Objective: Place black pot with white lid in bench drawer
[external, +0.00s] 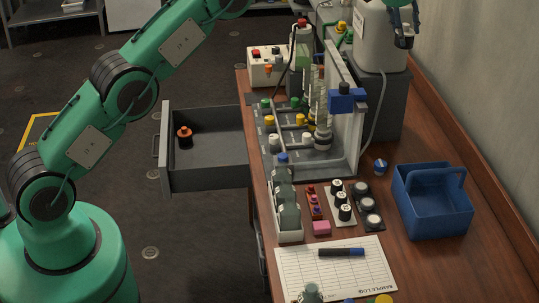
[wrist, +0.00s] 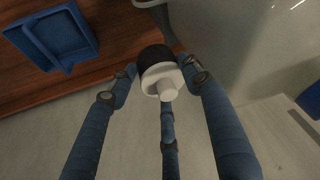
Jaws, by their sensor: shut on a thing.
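A black pot with a white lid (wrist: 157,68) is held between the blue fingers of my gripper (wrist: 165,85) in the wrist view. The fingers close around it, and its white lid faces the camera. In the external view my gripper (external: 402,22) is at the top right, high above the back of the bench near the white container; the pot is hard to make out there. The bench drawer (external: 208,178) stands pulled open at the bench's left side. A dark pot with an orange lid (external: 184,138) is inside it, and the rest of its floor is bare.
A blue basket (external: 432,205) stands on the right of the bench, also in the wrist view (wrist: 52,38). A rack with bottles (external: 345,130), small pots (external: 341,203) and a sample log sheet (external: 340,275) crowd the bench. The wall (external: 490,80) is close on the right.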

